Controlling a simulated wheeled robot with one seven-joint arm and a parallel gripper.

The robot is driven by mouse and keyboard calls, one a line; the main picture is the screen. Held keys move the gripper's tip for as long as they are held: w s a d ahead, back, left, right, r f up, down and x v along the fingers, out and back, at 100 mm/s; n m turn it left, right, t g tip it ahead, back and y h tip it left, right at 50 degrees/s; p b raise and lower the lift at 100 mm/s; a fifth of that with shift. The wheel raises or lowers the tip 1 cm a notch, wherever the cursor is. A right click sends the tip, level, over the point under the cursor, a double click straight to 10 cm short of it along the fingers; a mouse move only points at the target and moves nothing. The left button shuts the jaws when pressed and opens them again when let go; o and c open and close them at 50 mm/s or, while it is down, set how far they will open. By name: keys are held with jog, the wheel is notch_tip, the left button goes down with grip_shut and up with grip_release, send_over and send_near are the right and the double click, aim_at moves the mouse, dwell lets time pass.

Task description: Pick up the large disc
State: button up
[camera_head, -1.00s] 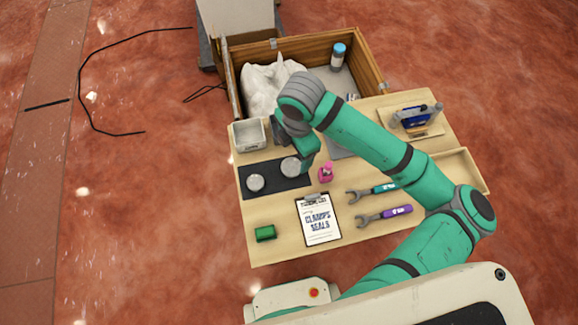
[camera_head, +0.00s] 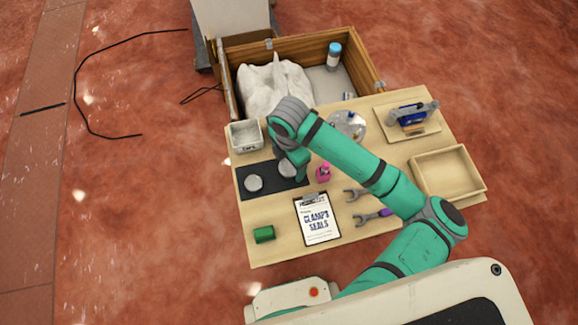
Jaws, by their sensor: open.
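A dark mat (camera_head: 268,192) on the wooden table bears two silver discs. The left disc (camera_head: 254,183) lies in plain view. The right disc (camera_head: 286,168) is partly covered by my wrist. I cannot tell clearly which of these two is larger. A wider shiny round thing (camera_head: 347,122) lies farther back on the table, partly behind my arm. My gripper (camera_head: 299,174) is low over the right part of the mat, at the right disc. It is open; its fingertips are mostly hidden, and I cannot tell whether they touch the disc.
A pink bottle (camera_head: 323,172) stands close right of my gripper. A grey bin (camera_head: 246,135) is behind the mat. An empty wooden tray (camera_head: 447,173) is at the right.

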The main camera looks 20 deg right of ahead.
jog(key=shift+f, duration=0.55)
jog(key=c, duration=1.6)
jog(key=shift+o, duration=0.2)
jog(key=shift+r, duration=0.15)
